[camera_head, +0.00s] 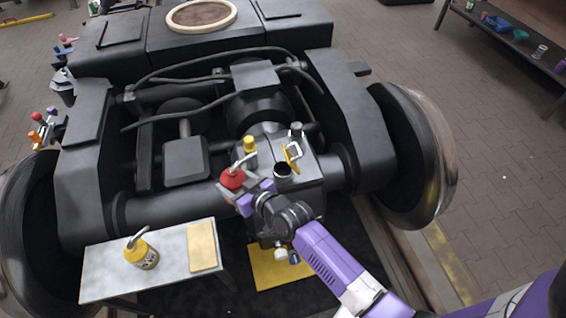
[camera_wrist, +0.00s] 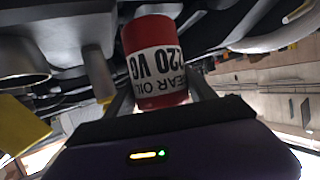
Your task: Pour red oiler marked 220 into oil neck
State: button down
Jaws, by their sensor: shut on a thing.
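The red oiler (camera_head: 233,179) is in my gripper (camera_head: 243,195), above the gearbox housing on the bogie. In the wrist view its red body (camera_wrist: 155,60) sits between the two fingers (camera_wrist: 160,100). Its white label, upside down in that picture, reads "GEAR OIL VG 220". In the head view its grey spout slants up and right, and the can looks near upright. The oil neck (camera_head: 283,171) is a dark round opening on the housing top, right of the oiler. The oiler and the neck are apart. The spout is out of the wrist view.
A yellow oiler (camera_head: 143,254) stands on a small grey bench (camera_head: 110,275), with a tan pad (camera_head: 202,247) beside it. A yellow cap (camera_head: 249,145) and a yellow-handled part (camera_head: 291,155) rise near the neck. A yellow mat (camera_head: 280,272) lies below the housing. Wheels flank the bogie.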

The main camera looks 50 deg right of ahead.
aim_at(231, 174)
jog(key=shift+n+p, duration=0.3)
jog(key=shift+p, duration=0.5)
jog(key=shift+r, duration=0.1)
notch_tip(231, 174, up, 6)
jog(key=p, duration=0.5)
jog(key=shift+w+r, duration=0.1)
jog(key=s+a+r, duration=0.2)
jog(key=s, duration=0.1)
jog(key=shift+a, duration=0.1)
jog(key=s+a+n+y, duration=0.1)
jog(key=s+a, duration=0.3)
jog(key=s, duration=0.3)
jog(key=shift+a+f, duration=0.2)
jog(key=shift+f, duration=0.25)
